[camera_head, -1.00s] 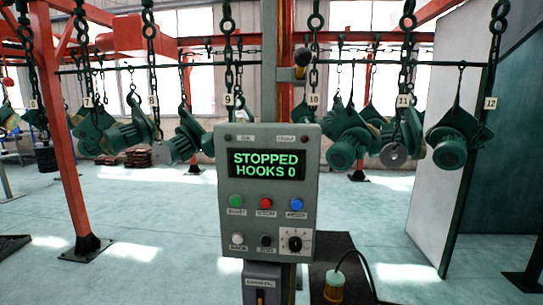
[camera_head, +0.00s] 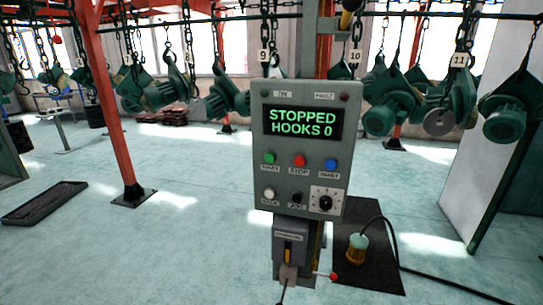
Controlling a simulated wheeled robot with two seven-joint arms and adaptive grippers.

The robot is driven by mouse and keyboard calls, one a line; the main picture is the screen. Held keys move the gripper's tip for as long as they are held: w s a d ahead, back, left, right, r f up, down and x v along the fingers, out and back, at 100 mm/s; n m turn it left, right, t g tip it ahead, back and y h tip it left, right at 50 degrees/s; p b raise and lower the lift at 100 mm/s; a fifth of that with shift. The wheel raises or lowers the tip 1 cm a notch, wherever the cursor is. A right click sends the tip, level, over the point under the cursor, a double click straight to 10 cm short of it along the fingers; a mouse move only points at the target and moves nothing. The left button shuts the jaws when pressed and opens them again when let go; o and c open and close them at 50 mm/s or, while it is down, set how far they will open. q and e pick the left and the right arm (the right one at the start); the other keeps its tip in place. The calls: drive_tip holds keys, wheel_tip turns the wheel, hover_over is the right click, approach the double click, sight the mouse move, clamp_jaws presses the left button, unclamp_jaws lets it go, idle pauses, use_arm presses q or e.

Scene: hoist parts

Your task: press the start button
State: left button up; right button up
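The grey control panel (camera_head: 335,152) stands on a post slightly right of centre in the head view. Its display (camera_head: 303,123) reads STOPPED, HOOKS 0 in green. The green start button (camera_head: 269,158) is at the left of the upper button row, above a small label. A red stop button (camera_head: 299,160) and a blue button (camera_head: 331,165) sit beside it. Below are a white button (camera_head: 269,194), a black button (camera_head: 297,199) and a rotary knob (camera_head: 325,202). Neither of my grippers is in view.
Green motor parts (camera_head: 387,100) hang from chains on the numbered overhead line behind the panel. A red post (camera_head: 117,120) stands at left. A dark mat (camera_head: 372,270) with a yellow-based pendant (camera_head: 356,250) and cable lies at right. A flat tray (camera_head: 45,204) lies at far left.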

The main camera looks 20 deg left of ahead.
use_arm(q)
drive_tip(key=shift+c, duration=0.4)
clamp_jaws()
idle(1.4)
